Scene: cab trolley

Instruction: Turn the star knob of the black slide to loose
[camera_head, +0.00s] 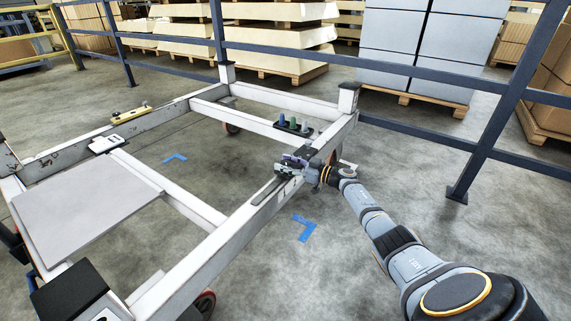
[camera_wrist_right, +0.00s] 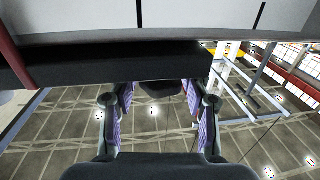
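The black slide is a dark strip (camera_head: 264,190) on the near white beam of the trolley frame. It shows in the right wrist view as a dark bar (camera_wrist_right: 100,66) across the picture. A dark rounded knob (camera_wrist_right: 160,88) hangs at the bar's lower edge. My right gripper (camera_head: 292,164) is at the beam, by the far end of the strip. In the right wrist view the right gripper (camera_wrist_right: 161,97) is open, with a purple-padded finger on each side of the knob. Narrow gaps seem to show beside the knob; contact is hard to tell. My left gripper is not in view.
The white trolley frame (camera_head: 205,211) fills the middle. A black holder with coloured pegs (camera_head: 293,125) sits on its back beam. A grey plate (camera_head: 85,203) and a black box (camera_head: 68,292) are at left. Blue railing (camera_head: 400,69) runs behind. Floor is clear at right.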

